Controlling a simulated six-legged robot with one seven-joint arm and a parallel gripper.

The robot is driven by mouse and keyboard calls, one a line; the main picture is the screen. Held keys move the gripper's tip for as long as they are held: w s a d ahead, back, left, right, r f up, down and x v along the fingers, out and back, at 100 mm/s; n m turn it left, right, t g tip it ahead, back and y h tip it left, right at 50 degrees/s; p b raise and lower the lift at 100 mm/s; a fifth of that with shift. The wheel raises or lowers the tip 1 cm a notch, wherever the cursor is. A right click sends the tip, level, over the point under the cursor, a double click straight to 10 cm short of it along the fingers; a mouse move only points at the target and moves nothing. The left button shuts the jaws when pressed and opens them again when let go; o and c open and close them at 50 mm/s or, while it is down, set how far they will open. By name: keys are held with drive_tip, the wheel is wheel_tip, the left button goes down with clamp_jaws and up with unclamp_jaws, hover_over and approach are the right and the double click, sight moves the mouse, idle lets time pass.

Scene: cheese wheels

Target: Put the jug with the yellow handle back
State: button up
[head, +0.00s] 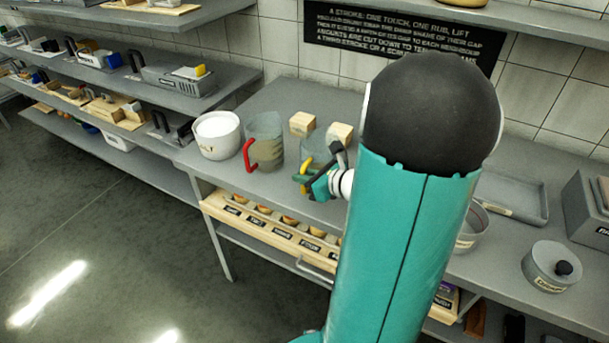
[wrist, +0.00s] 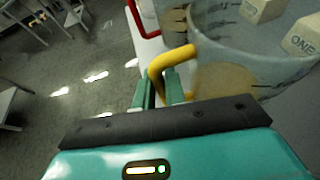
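The jug with the yellow handle (head: 315,147) is a clear vessel on the grey bench, partly hidden by my gripper and arm in the head view. In the wrist view the jug (wrist: 235,50) fills the upper right, with pale yellowish contents low inside. Its yellow handle (wrist: 172,58) reaches toward my gripper (wrist: 160,90). The two green fingers stand on either side of the handle and look closed on it, with little gap showing. In the head view my gripper (head: 318,184) is at the handle, near the bench's front edge. Whether the jug's base touches the bench is hidden.
A jug with a red handle (head: 264,142) stands just left, with a white pot (head: 217,135) beyond it. Wooden blocks (head: 302,123) sit behind the jugs. Below is a labelled rack (head: 270,228).

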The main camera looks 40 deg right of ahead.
drive_tip(key=o, duration=0.4)
drive_tip(key=shift+o, duration=0.2)
